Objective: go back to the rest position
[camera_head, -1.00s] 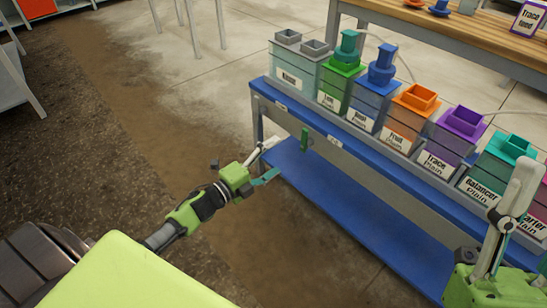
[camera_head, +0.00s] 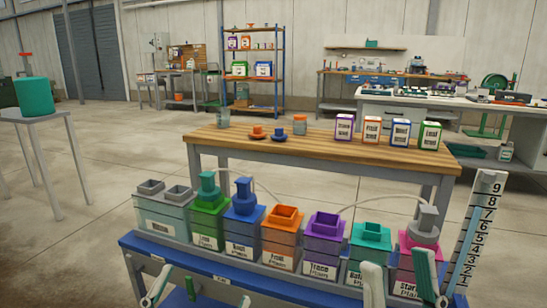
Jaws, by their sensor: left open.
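My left gripper (camera_head: 202,287) is low at the bottom left, in front of the skid's blue shelf edge. Its two fingers stand apart and nothing shows between them but the skid front and a small green part. My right gripper (camera_head: 399,279) is at the bottom right, in front of the teal and pink tanks. Its pale fingers point up with a gap between them, and I see nothing held. The bodies of both grippers are cut off by the bottom edge.
The skid (camera_head: 137,244) carries a row of tanks: grey, green, blue, orange (camera_head: 282,236), purple, teal and pink. A numbered scale (camera_head: 475,230) stands at its right. Behind is a wooden table (camera_head: 310,149) with cups and labelled boxes.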

